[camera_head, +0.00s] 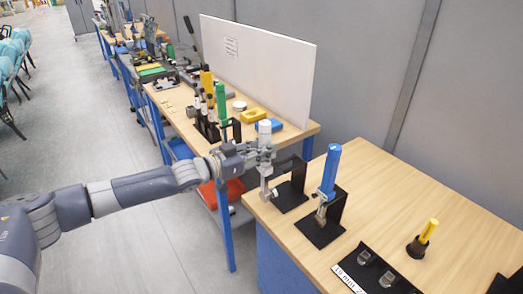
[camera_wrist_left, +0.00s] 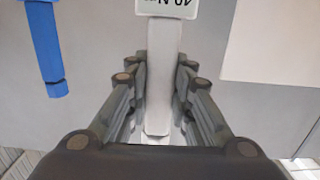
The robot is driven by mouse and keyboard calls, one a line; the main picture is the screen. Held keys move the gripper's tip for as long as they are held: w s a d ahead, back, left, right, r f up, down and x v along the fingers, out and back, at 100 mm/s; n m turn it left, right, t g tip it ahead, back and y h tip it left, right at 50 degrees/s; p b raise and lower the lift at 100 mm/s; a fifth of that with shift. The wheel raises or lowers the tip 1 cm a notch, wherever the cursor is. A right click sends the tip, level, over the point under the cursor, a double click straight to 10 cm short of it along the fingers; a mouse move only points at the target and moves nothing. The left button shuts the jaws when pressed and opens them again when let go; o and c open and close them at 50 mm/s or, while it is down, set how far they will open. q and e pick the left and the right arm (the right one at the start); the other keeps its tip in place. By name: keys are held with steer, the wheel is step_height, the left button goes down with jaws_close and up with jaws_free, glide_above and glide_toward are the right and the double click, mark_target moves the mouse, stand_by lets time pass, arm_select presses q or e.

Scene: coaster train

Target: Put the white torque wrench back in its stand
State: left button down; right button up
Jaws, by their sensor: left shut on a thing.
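The white torque wrench (camera_head: 265,128) is upright in my left gripper (camera_head: 264,152), at the near left corner of the right-hand table. In the left wrist view, the white wrench (camera_wrist_left: 160,75) runs between both fingers (camera_wrist_left: 160,100), with a label upside down at its top. My left gripper is shut on it. A black stand (camera_head: 291,196) without a wrench in it is just right of the wrench. The wrench's lower end is by the stand's left side; whether they touch I cannot tell. My right gripper is in neither view.
A blue torque wrench (camera_head: 330,170) stands in another black stand (camera_head: 322,234) to the right; it also shows in the left wrist view (camera_wrist_left: 45,45). A yellow-handled tool (camera_head: 428,231) and a socket holder (camera_head: 372,273) are further right. Wood between them is clear. A cluttered workbench (camera_head: 179,118) is behind.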

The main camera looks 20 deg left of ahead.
arm_select(q)
steer(key=shift+w+d+r, duration=0.15)
steer(key=shift+w+d, duration=0.35)
steer(key=shift+w, duration=0.15)
steer(key=shift+w+d+r, duration=0.15)
steer(key=shift+w+d, duration=0.35)
steer(key=shift+w, duration=0.1)
steer(key=shift+w+d, duration=0.2)
steer(key=shift+w, duration=0.05)
steer(key=shift+r+x, duration=0.2)
steer(key=shift+x, duration=2.2)
steer(key=shift+f+b, duration=0.45)
steer(key=shift+f, duration=0.5)
stand_by(1.3)
steer(key=c, duration=1.3)
jaws_free()
steer(key=shift+s, duration=0.15)
steer(key=shift+c, duration=0.2)
